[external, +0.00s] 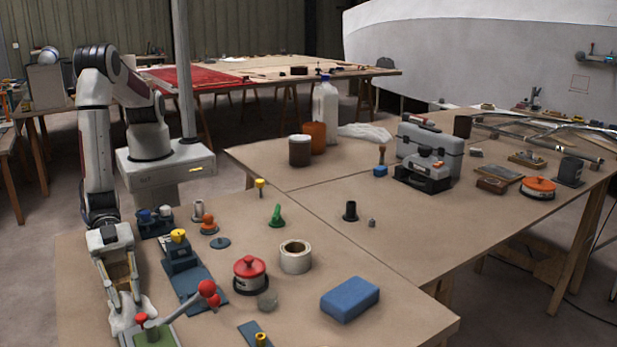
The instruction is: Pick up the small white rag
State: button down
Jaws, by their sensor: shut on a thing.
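The small white rag (129,314) is at the front left of the near table, a crumpled pale cloth. My gripper (123,300) points down over it, with its fingers shut on the cloth. The rag's lower part lies behind a tool with a green base and a red knob, so I cannot tell whether it still touches the table.
A green-based tool (158,335) with a red-knobbed lever stands right in front of the rag. A blue clamp-like tool (182,262), a red-lidded tin (250,275), a tape roll (296,257) and a blue sponge (350,299) stand to the right. Another white cloth (366,132) lies farther back.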

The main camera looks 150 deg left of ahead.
aim_at(125, 293)
jog(key=shift+r, duration=5)
